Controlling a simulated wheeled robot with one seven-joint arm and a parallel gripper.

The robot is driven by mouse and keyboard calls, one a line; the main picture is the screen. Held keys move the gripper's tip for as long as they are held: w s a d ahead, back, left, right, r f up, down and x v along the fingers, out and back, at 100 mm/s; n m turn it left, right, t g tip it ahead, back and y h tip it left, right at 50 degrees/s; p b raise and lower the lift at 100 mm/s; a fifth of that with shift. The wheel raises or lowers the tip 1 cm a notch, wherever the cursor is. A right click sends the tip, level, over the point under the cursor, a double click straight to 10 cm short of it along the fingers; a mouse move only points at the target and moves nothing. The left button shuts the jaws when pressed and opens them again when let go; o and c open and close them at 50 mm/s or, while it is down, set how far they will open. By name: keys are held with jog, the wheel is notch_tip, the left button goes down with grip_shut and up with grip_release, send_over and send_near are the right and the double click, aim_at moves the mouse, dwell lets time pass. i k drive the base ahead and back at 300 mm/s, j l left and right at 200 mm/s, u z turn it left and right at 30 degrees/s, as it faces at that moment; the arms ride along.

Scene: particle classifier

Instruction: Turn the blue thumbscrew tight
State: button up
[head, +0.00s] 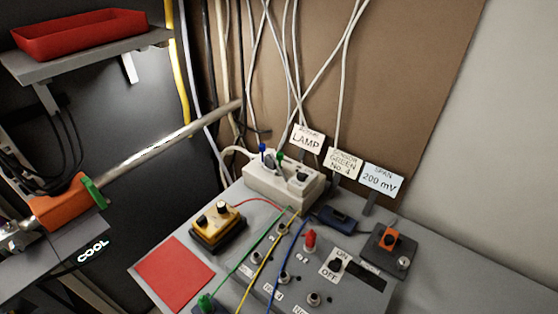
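A small blue knob (263,148), which looks like the blue thumbscrew, stands upright at the left end of a cream-white block (283,188) at the back of the grey bench. A similar green knob (280,156) stands just to its right on the same block. A round grey part shows between and below the two knobs. The frame is too small to tell how far the blue thumbscrew is screwed in. My gripper is not in view.
A yellow box (216,224) with black knobs and a red mat (174,274) lie in front of the block. Red, green, yellow and blue wires cross the grey panel (318,272). Label cards (308,139) stand behind and right of the block. White cables hang behind it.

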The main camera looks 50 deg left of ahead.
aim_at(262, 148)
jog(key=u, duration=1.4)
